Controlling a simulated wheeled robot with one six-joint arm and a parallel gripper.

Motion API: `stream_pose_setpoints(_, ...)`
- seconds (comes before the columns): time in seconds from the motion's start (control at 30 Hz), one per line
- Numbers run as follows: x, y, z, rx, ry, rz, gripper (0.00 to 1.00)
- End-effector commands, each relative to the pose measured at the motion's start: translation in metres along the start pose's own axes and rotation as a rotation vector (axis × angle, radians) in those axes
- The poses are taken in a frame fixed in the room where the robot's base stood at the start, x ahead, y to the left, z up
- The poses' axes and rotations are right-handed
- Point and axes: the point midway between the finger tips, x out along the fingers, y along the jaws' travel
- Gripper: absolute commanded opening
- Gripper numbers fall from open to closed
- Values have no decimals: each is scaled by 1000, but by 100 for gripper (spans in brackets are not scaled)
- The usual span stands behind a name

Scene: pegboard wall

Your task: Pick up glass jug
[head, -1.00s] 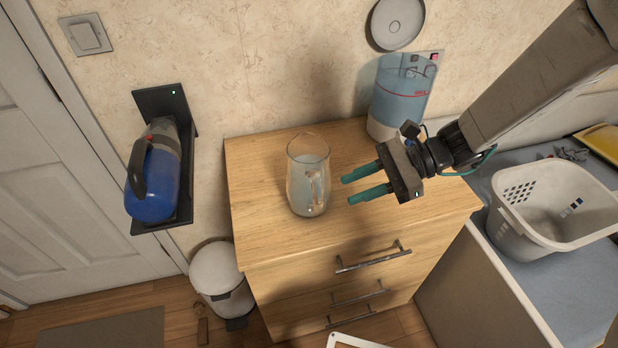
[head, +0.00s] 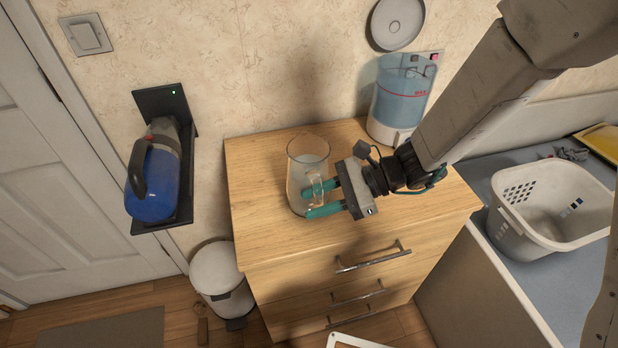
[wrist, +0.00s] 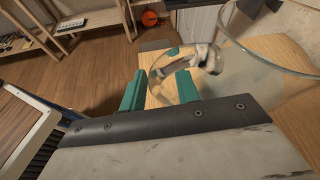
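The clear glass jug (head: 307,165) stands upright on the wooden drawer cabinet, with its handle on the right side toward my gripper. My gripper (head: 308,202) is at the jug's right front, with its two teal fingers apart and the handle near the fingertips. In the wrist view the jug (wrist: 262,85) fills the upper right, and its handle (wrist: 208,58) shows just beyond the fingers of my gripper (wrist: 159,82). The fingers look open with a gap between them. I cannot tell whether a finger touches the handle.
The wooden cabinet top (head: 262,215) is clear around the jug. A blue-and-white water container (head: 400,100) stands at the back right. A white laundry basket (head: 545,225) sits at the right. A blue vacuum (head: 155,185) hangs on the left wall, above a white bin (head: 218,270).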

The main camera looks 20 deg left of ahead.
Motion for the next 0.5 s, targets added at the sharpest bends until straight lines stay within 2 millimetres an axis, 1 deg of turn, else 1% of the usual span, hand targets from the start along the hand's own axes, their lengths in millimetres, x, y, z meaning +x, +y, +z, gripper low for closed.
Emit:
stream_pose_setpoints(0.03,0,0,0,0,0,0,20)
stream_pose_setpoints(0.07,0,0,0,0,0,0,12)
stream_pose_setpoints(0.1,0,0,0,0,0,0,1)
stream_pose_setpoints(0.5,0,0,0,0,0,0,0)
